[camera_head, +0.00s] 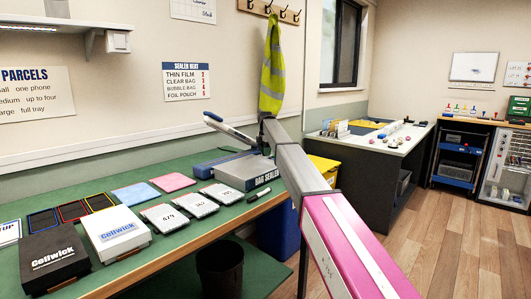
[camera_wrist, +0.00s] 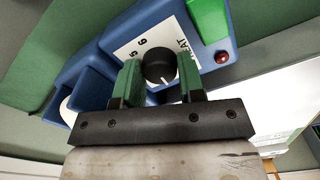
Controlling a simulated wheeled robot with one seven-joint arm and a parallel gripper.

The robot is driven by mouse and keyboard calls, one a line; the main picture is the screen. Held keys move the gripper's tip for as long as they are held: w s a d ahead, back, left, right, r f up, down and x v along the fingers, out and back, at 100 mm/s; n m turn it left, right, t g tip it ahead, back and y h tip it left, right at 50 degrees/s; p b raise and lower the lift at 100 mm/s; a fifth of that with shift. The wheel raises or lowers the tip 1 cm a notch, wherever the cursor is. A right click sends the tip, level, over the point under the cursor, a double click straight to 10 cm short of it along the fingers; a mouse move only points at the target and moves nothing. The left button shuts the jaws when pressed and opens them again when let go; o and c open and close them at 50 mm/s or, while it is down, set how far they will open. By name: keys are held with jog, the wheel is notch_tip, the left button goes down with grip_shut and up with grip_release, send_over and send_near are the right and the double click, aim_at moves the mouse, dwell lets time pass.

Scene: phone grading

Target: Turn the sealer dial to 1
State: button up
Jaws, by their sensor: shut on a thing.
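The bag sealer (camera_head: 240,173) stands on the green bench in the head view, with its lever raised. In the wrist view its blue body (camera_wrist: 90,62) carries a white heat scale (camera_wrist: 128,47) and a black round dial (camera_wrist: 158,62). The dial's white pointer mark faces the lower edge of the picture. The figures 5 and 6 show left of the dial; the rest of the scale is hidden or unclear. My gripper (camera_wrist: 160,74) is shut on the dial, one green finger on each side. In the head view my arm hides the gripper and dial.
A red lamp (camera_wrist: 222,57) and a green part (camera_wrist: 209,18) sit beside the dial. Several phone trays and boxes, including a white box (camera_head: 117,236), lie on the bench left of the sealer. A sealer heat sign (camera_head: 186,82) hangs on the wall.

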jog(key=o, duration=0.6)
jog(key=shift+r, duration=0.15)
notch_tip(320, 180, up, 11)
jog(key=shift+f, duration=0.2)
jog(key=shift+s, duration=0.1)
